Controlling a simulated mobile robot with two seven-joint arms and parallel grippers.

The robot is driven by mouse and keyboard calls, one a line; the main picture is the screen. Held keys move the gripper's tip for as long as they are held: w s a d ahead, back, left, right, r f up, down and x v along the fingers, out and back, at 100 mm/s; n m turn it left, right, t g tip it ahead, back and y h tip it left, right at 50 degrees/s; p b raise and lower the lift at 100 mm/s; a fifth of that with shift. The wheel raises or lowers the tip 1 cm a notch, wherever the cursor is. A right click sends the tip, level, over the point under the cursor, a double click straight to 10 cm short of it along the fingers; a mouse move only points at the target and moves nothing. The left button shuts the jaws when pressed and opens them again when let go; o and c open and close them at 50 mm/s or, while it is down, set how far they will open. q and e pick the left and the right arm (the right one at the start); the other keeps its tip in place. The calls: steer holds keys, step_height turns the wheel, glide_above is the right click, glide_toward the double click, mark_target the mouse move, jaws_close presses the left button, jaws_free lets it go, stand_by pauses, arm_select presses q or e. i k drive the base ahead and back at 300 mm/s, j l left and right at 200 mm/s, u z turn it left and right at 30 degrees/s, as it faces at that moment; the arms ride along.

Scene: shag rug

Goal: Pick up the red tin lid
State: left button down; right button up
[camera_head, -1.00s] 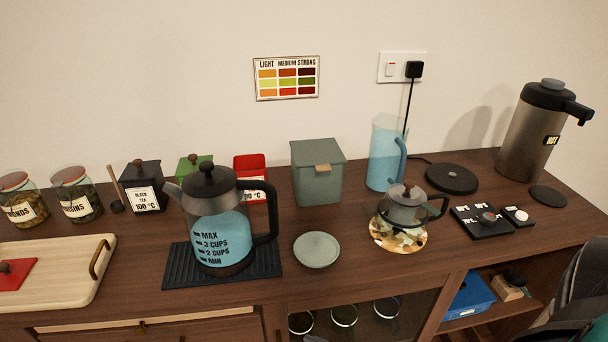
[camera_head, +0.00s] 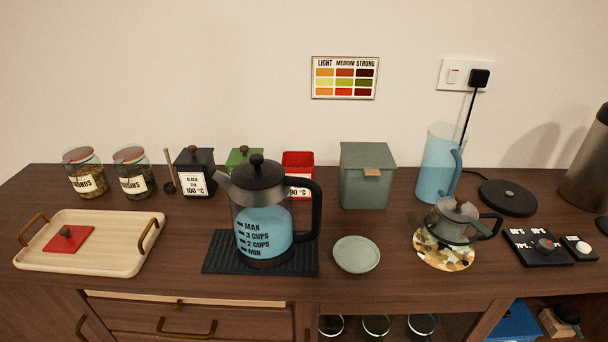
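The red tin lid (camera_head: 69,239) is a flat red square with a dark round knob. It lies on the left part of a pale wooden tray (camera_head: 118,258) with two brass handles, at the left of the counter. The open red tin (camera_head: 298,160) stands at the back, partly hidden behind the glass kettle. Neither of my grippers shows in the head view.
The kettle (camera_head: 262,215) of blue liquid stands on a black mat (camera_head: 214,254) right of the tray. A small green dish (camera_head: 356,254), a grey-green canister (camera_head: 367,176), a blue pitcher (camera_head: 438,165) and a small teapot (camera_head: 455,220) stand further right. Jars (camera_head: 86,174) stand behind the tray.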

mark_target(70, 238)
steer(key=j+z, duration=0.15)
steer(key=j, duration=0.3)
steer(key=k+j+z, duration=0.15)
steer(key=j, duration=0.25)
steer(key=j+z, duration=0.15)
steer(key=j, duration=0.3)
steer(key=k+j+z, duration=0.15)
steer(key=j, duration=0.25)
steer(key=k+j+z, duration=0.15)
steer(key=j, duration=0.25)
steer(key=k+j+z, duration=0.15)
steer(key=j, duration=0.25)
steer(key=i, duration=0.05)
